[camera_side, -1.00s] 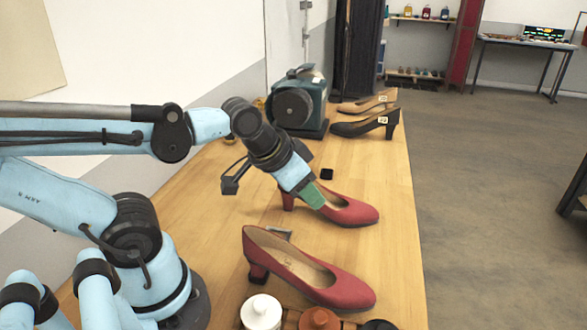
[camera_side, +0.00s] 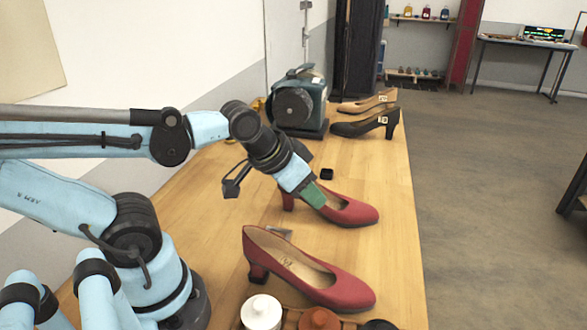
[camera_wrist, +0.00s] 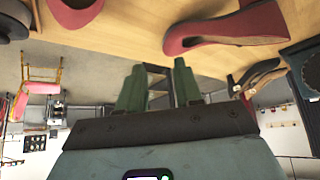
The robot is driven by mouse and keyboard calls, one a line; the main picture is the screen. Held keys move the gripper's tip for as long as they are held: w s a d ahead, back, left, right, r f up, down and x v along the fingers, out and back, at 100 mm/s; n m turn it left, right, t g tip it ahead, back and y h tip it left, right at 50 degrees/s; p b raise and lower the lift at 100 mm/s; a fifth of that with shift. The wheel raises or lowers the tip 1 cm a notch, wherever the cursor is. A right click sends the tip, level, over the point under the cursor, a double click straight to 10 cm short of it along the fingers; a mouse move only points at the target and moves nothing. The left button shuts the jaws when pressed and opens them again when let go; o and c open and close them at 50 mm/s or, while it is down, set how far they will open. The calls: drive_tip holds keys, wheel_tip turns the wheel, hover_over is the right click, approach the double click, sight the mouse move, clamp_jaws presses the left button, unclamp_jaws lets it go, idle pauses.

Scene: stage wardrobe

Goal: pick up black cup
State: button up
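In the side view, a black round top (camera_side: 380,325), possibly the black cup, is cut off by the bottom edge, right of a brown-orange jar (camera_side: 319,320) and a white jar (camera_side: 262,313). A dark round thing (camera_wrist: 15,20) is cut off at the upper left.
The near red shoe (camera_side: 310,272) lies between my gripper and the jars. A green machine (camera_side: 298,103), a black shoe (camera_side: 366,126) and a tan shoe (camera_side: 370,103) stand at the back of the wooden table (camera_side: 385,185). The table's right strip is clear.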

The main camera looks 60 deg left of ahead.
idle(0.5)
drive_tip(key=o, duration=0.6)
